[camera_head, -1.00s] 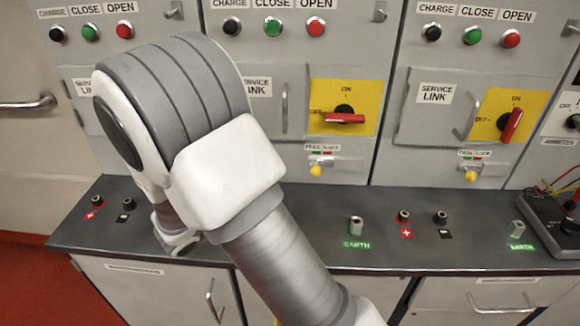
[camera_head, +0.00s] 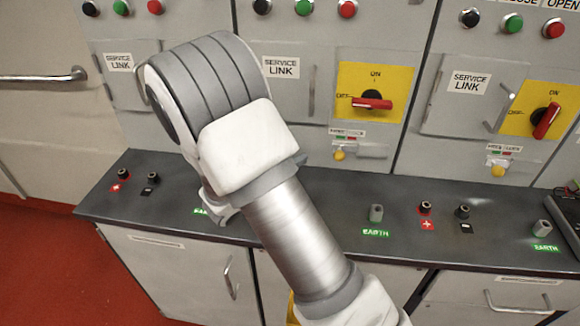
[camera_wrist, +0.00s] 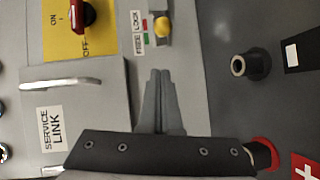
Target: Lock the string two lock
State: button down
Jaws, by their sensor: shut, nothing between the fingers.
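In the wrist view my gripper (camera_wrist: 160,75) is shut and empty. Its fingertips point at the cabinet face, just below a yellow lock knob (camera_wrist: 162,27) in that picture. A FREE/LOCK label (camera_wrist: 138,33) with green and red patches sits beside the knob. In the head view my arm hides the gripper. A yellow lock knob (camera_head: 339,155) sits at the left end of its slot on the middle panel, and another knob (camera_head: 493,160) is on the right panel. No string numbers are readable, and I cannot tell which panel the wrist view shows.
Yellow ON/OFF switch plates with red handles (camera_head: 372,103) sit above the locks. Service link doors (camera_head: 470,95) with handles are beside them. A dark ledge (camera_head: 330,195) below carries protruding terminals (camera_head: 376,213). A black terminal (camera_wrist: 250,65) stands right of my fingers in the wrist view.

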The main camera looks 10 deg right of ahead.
aim_at(342, 157)
jog(key=d, duration=0.2)
jog(key=w+d, duration=0.1)
jog(key=d, duration=0.1)
jog(key=d+f, duration=0.1)
jog(key=d, duration=0.1)
jog(key=shift+w+d, duration=0.25)
jog(key=shift+w, duration=0.05)
jog(key=shift+s+d+f, duration=0.1)
jog(key=shift+d+f, duration=0.05)
jog(key=shift+d, duration=0.2)
jog(key=shift+s+d+f+b, duration=0.2)
jog(key=shift+d+b, duration=0.2)
jog(key=shift+d, duration=0.15)
jog(key=shift+s+d+b, duration=0.2)
jog(key=shift+d+b, duration=0.2)
jog(key=shift+d, duration=0.1)
jog(key=shift+s+d+b, duration=0.2)
jog(key=shift+d+b, duration=0.15)
jog(key=shift+d, duration=0.1)
jog(key=shift+s+d+r, duration=0.15)
jog(key=shift+d+r, duration=0.05)
